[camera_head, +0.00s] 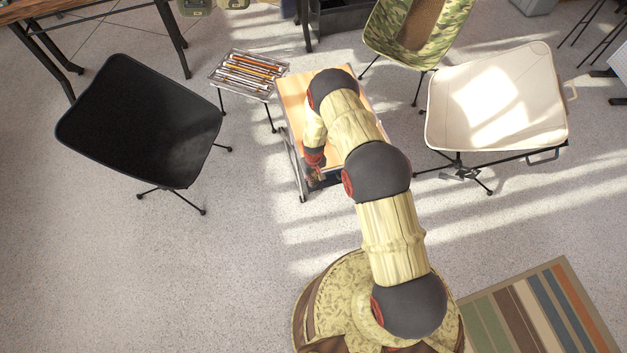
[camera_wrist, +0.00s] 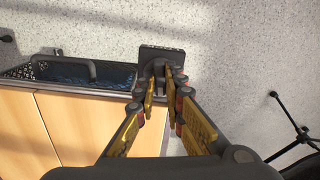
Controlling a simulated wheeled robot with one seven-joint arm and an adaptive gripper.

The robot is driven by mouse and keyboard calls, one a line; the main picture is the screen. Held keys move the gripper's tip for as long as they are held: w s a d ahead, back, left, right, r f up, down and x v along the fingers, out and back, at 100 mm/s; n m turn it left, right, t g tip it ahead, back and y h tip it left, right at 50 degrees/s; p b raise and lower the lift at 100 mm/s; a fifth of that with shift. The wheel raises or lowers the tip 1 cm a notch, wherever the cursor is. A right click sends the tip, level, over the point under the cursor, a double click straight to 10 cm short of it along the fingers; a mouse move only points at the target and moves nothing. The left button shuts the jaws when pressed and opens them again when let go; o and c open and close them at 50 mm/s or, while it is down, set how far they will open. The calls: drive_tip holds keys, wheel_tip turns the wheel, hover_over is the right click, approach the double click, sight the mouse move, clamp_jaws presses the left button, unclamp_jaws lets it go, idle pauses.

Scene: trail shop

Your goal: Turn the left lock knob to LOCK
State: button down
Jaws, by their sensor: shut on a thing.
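In the wrist view my gripper (camera_wrist: 163,82) reaches up from the bottom, its two yellow-padded fingers shut on a small dark knob (camera_wrist: 159,70). The knob sits against a dark grey plate (camera_wrist: 162,52) at the corner of a wood-topped unit (camera_wrist: 75,125). The fingers cover much of the knob, and no LOCK marking can be read, so its turn angle cannot be told. In the head view my gripper (camera_head: 316,173) is at the near-left end of the wood-topped unit (camera_head: 293,97), and the knob cannot be made out there.
A dark tray-like recess (camera_wrist: 85,73) lies along the unit's edge. In the head view a black chair (camera_head: 140,120) stands left, a small rack table (camera_head: 248,72) behind it, and a cream chair (camera_head: 495,100) right. A striped rug (camera_head: 545,310) lies front right.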

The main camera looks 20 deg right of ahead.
drive_tip(key=n+b, duration=0.1)
drive_tip(key=n, duration=0.6)
drive_tip(key=shift+w, duration=0.1)
idle(0.5)
drive_tip(key=c, duration=1.9)
unclamp_jaws()
drive_tip(key=shift+r, duration=0.1)
wheel_tip(320, 180, up, 12)
drive_tip(key=shift+f, duration=0.1)
